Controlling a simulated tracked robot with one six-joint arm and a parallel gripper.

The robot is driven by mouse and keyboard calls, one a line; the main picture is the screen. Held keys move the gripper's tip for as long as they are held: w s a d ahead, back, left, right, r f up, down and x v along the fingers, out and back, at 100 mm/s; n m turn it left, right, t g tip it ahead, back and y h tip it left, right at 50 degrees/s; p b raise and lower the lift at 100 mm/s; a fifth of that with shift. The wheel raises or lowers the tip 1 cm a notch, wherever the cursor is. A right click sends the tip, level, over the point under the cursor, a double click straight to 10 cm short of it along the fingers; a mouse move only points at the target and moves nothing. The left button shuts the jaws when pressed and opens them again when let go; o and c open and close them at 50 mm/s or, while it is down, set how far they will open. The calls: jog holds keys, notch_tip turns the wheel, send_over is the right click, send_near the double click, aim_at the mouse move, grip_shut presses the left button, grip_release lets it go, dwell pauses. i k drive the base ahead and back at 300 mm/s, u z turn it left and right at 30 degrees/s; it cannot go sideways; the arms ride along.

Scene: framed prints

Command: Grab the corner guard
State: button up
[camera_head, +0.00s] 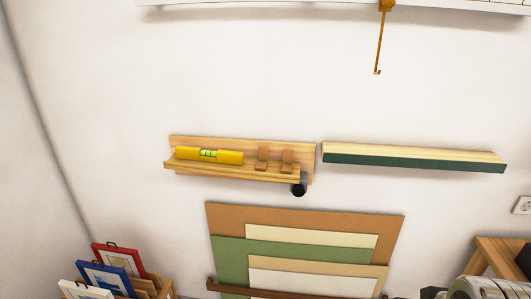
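Two small brown pieces stand side by side on the right half of a narrow wooden wall ledge. They look like corner guards: the left corner guard (262,158) and the right corner guard (287,161), with a small gap between them. Their exact shape is too small to tell. Grey metal parts at the bottom right edge look like part of my arm, but my gripper's fingers do not show. Nothing is seen touching either brown piece.
The ledge (182,165) also holds a yellow spirit level (226,157); a black round item (299,189) hangs at its right end. A green-fronted shelf (410,160) is to the right. Stacked boards (222,222) lean below. Framed prints (119,258) stand lower left.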

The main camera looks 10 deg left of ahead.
aim_at(263, 152)
jog(key=i, duration=1.2)
jog(key=u, duration=3.9)
